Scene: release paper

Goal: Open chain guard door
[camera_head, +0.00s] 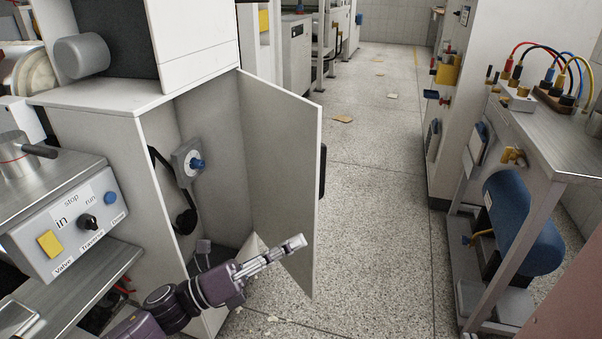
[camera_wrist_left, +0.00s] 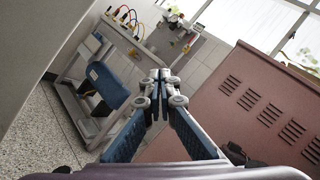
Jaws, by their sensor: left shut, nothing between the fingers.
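The chain guard door (camera_head: 285,150) is a pale grey panel on the white cabinet (camera_head: 110,150). It stands swung wide open, with its inner face showing and a dark handle (camera_head: 322,171) at its outer edge. The cabinet's inside shows a grey dial unit with a blue knob (camera_head: 197,164). My left gripper (camera_head: 298,242) is shut and empty, in front of the lower inner face of the door; I cannot tell if it touches. In the left wrist view its fingertips (camera_wrist_left: 160,78) meet. A grey panel, seemingly the door (camera_wrist_left: 40,45), fills the upper left there. My right gripper is not in view.
A control box (camera_head: 75,220) with a yellow switch and knobs is at the left. A metal bench (camera_head: 555,135) with cables and a blue tank (camera_head: 520,225) stands at the right. The speckled floor (camera_head: 375,200) between is mostly clear, with a few scraps farther back.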

